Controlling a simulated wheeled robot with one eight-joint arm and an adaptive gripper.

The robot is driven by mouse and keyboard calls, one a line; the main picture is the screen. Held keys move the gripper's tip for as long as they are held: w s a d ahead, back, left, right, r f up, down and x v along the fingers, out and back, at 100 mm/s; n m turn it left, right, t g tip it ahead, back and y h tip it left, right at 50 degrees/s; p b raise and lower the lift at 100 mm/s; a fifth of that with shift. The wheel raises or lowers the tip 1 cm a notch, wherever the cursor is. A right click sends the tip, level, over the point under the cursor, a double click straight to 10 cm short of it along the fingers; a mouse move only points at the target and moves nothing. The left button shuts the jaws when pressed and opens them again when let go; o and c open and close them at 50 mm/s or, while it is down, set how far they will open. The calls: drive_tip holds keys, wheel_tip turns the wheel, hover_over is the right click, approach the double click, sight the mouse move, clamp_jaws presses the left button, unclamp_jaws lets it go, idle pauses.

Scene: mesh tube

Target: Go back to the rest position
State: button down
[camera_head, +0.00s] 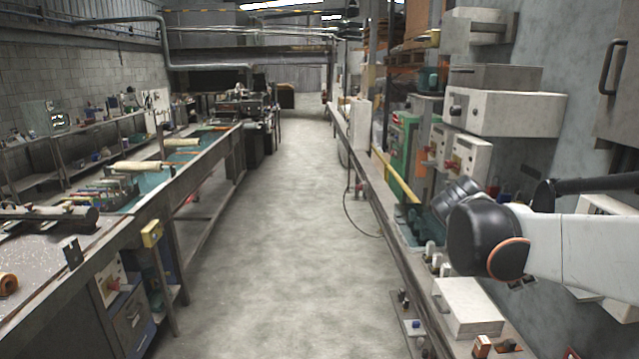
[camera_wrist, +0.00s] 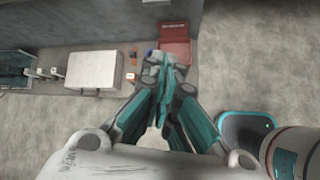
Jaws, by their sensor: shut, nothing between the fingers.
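My gripper (camera_wrist: 163,62) shows in the wrist view, its teal and grey fingers brought together at the tips. The fingers are shut and hold nothing. In the wrist view it is above the end of a narrow ledge, apart from a white box on its left. In the head view my white and black arm reaches in from the right edge over the right-hand bench. The gripper's fingertips are hidden there behind the arm.
A white box (camera_head: 468,305) lies on the right-hand ledge, also seen in the wrist view (camera_wrist: 94,70). A red box (camera_wrist: 175,43) is close to the fingertips. A long workbench (camera_head: 175,190) lines the left. The concrete aisle (camera_head: 285,230) between is clear.

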drive_tip(key=s+a+f+m+t+y+b, duration=0.2)
drive_tip(key=s+a+f+m+y, duration=0.2)
drive_tip(key=s+a+f+m, duration=0.2)
drive_tip(key=s+a+f+m+t+y+b, duration=0.2)
drive_tip(key=s+a+f+m, duration=0.4)
drive_tip(key=s+a+m, duration=0.3)
drive_tip(key=a+t+y, duration=0.1)
drive_tip(key=a+y, duration=0.1)
drive_tip(key=a, duration=0.1)
drive_tip(key=shift+s+a+y+b, duration=0.25)
drive_tip(key=shift+s+y+b, duration=0.1)
drive_tip(key=shift+y+b, duration=0.05)
drive_tip(key=c, duration=2.4)
unclamp_jaws()
drive_tip(key=shift+f, duration=0.1)
